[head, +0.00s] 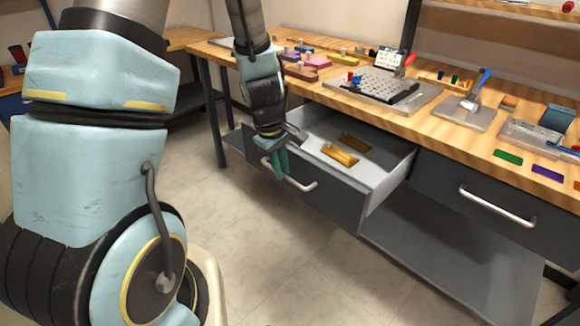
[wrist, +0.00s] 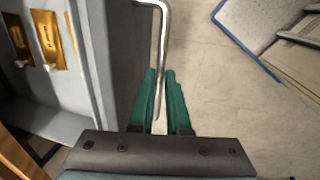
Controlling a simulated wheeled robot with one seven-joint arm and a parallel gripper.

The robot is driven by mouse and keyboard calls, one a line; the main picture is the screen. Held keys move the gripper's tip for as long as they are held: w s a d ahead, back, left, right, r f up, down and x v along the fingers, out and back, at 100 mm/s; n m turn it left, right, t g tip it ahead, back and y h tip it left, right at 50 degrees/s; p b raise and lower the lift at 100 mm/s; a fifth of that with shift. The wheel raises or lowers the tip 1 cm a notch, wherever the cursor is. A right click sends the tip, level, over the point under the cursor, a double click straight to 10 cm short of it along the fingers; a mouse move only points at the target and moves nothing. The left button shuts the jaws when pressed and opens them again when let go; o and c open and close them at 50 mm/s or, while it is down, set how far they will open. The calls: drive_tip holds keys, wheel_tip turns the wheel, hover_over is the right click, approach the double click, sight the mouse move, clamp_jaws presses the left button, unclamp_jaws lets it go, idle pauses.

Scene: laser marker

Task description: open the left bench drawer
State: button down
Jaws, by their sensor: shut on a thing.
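The left bench drawer (head: 378,180) is pulled well out from under the wooden bench, and its inside shows. Its bar handle (head: 304,186) is on the dark front panel. My gripper (head: 279,170) is at the left part of this handle, with its green fingers pointing down. In the wrist view the handle (wrist: 164,30) runs down between the two green fingers (wrist: 160,78), which are shut on it. Brass-coloured pieces (head: 341,155) lie in the drawer; they also show in the wrist view (wrist: 48,38).
The right drawer (head: 470,190) is shut, with its own bar handle (head: 498,206). The bench top (head: 440,105) carries plates, blocks and small fixtures. A grey lower shelf (head: 440,245) lies under the bench. The floor (head: 300,255) before the open drawer is clear.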

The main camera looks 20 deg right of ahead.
drive_tip(key=shift+s+a, duration=0.35)
drive_tip(key=shift+a, duration=0.35)
drive_tip(key=c, duration=0.9)
unclamp_jaws()
drive_tip(key=shift+r, duration=0.1)
drive_tip(key=r, duration=0.3)
drive_tip(key=a+r+p, duration=0.1)
drive_tip(key=r, duration=0.3)
drive_tip(key=s+r, duration=0.1)
drive_tip(key=r, duration=0.2)
drive_tip(key=shift+a+r+p, duration=0.2)
drive_tip(key=shift+a+p, duration=0.15)
drive_tip(key=shift+a, duration=0.05)
